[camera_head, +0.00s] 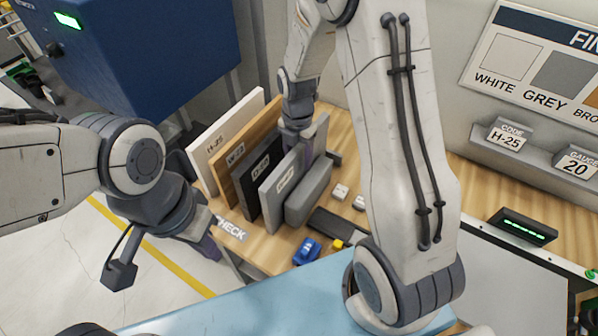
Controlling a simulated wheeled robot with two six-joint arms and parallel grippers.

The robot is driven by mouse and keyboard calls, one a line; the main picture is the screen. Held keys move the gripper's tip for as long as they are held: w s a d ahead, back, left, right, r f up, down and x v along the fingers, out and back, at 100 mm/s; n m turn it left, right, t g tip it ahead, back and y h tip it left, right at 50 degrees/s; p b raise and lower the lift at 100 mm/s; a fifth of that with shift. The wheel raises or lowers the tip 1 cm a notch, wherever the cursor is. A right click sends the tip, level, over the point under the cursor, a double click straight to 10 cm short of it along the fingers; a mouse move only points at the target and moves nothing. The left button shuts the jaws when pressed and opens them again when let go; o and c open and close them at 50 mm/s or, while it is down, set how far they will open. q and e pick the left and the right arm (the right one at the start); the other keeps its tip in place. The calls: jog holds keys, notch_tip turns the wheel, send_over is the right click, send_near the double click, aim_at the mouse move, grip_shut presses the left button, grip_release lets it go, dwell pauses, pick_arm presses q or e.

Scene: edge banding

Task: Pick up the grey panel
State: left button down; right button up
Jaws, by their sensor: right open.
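The grey panel (285,186) stands upright on edge in a row of panels on the wooden bench, with a small label on its face. My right gripper (297,138) reaches down from above at the upper edge of the grey panel, close to the black panel (255,180) beside it. It is open; its fingertips are partly hidden, and I cannot tell whether they straddle the edge or touch it. My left gripper (208,246) is low at the left, near the bench's edge, away from the panels; its jaw state is unclear.
A white panel (214,147) and a brown panel (238,158) stand left of the black one. A dark grey block (309,192) stands right of the grey panel. A blue object (306,251) lies in front. A blue machine (150,50) is behind left.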

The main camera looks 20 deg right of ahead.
grip_shut()
jog(key=shift+w+r, duration=0.1)
dwell(1.2)
